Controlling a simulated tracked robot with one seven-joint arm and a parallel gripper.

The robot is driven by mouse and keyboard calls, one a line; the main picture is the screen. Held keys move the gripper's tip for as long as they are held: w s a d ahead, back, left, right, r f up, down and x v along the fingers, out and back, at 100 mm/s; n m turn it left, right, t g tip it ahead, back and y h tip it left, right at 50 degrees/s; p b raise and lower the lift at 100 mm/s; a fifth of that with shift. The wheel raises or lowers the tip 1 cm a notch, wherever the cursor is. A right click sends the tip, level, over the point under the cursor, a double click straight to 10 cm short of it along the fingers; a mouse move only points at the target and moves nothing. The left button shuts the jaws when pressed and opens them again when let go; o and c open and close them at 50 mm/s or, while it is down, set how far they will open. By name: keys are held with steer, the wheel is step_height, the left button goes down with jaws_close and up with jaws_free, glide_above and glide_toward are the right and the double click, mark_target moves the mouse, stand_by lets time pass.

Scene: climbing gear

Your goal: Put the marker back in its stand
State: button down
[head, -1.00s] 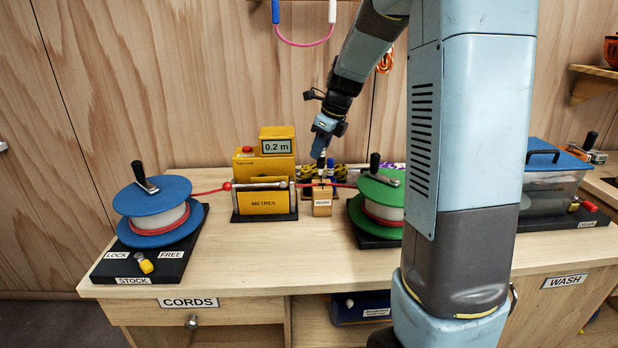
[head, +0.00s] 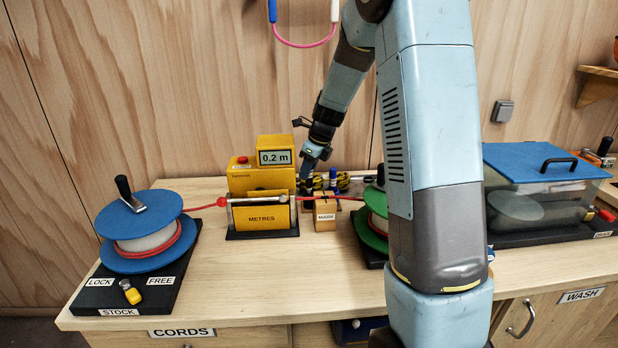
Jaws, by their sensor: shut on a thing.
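My gripper (head: 306,180) is at the back of the bench, just right of the yellow metre counter, pointing down. It is shut on a slim thing that I take to be the marker, mostly hidden by the fingers and the counter. A dark stand (head: 307,201) shows in part just below the fingertips, behind a small wooden block. I cannot tell whether the marker is in it or above it. A blue-capped upright item (head: 332,174) stands just right of the gripper.
The yellow counter (head: 262,180) reads 0.2 m. A red cord (head: 208,206) runs from the blue reel (head: 140,227) through it to the green reel (head: 372,222), partly behind my arm. The small wooden block (head: 325,203) bears a label. The front bench is clear.

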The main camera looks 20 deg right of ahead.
mark_target(309, 179)
step_height(309, 179, down, 2)
steer(key=shift+a+f, duration=0.15)
steer(key=shift+f, duration=0.1)
steer(key=shift+d+f, duration=0.25)
steer(key=shift+f, duration=0.2)
steer(key=c, duration=1.1)
jaws_free()
steer(key=shift+d, duration=0.15)
steer(key=shift+c, duration=0.2)
steer(key=shift+o, duration=1.1)
steer(key=shift+r, duration=0.15)
